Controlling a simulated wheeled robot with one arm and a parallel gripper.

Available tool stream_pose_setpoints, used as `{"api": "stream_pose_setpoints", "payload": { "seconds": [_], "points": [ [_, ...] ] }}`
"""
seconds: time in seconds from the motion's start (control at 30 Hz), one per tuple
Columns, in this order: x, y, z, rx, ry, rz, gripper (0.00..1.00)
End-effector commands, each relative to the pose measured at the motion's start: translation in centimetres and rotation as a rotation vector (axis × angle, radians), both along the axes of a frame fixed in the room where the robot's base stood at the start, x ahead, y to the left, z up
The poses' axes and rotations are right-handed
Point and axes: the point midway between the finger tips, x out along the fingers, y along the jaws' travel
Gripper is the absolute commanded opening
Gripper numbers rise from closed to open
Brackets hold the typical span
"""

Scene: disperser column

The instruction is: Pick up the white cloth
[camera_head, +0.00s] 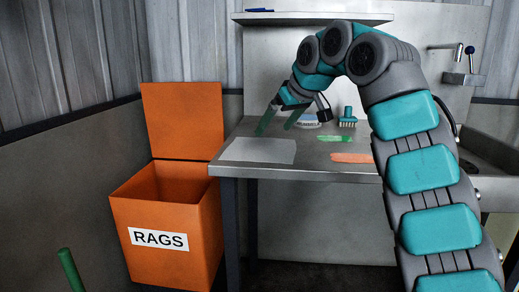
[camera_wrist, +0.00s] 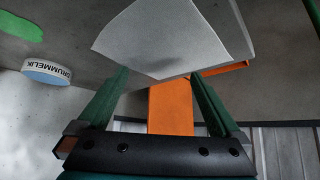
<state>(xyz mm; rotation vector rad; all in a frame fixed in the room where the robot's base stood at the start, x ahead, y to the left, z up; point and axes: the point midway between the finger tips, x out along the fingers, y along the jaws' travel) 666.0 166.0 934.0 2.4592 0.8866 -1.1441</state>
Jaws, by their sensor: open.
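The white cloth (camera_head: 258,150) lies flat on the grey worktop at its front left corner, looking pale grey in the head view. It also shows in the wrist view (camera_wrist: 165,38), beyond the fingertips. My gripper (camera_head: 279,122) has two green fingers, spread apart and empty. In the head view it is above the worktop, just behind the cloth. In the wrist view the fingertips (camera_wrist: 160,76) lie on either side of the cloth's near edge in the picture; I cannot tell whether they touch it.
The worktop (camera_head: 300,173) also carries a round labelled tin (camera_head: 309,121), a teal brush (camera_head: 348,118), a green patch (camera_head: 335,138) and an orange patch (camera_head: 352,158). An open orange RAGS bin (camera_head: 165,235) stands left of it. A shelf (camera_head: 290,18) and tap (camera_head: 465,62) are behind.

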Motion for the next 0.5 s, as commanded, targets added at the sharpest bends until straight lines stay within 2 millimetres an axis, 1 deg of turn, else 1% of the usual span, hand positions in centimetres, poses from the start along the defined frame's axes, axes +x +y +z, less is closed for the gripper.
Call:
{"api": "stream_pose_setpoints", "payload": {
  "seconds": [0.03,0.33,0.5],
  "points": [
    [0.4,0.2,-0.7,-0.003,0.003,-0.001,1.00],
    [2.3,1.9,-3.7,0.000,0.002,0.000,1.00],
    [3.1,2.6,-4.9,0.002,0.001,-0.001,1.00]
  ]
}}
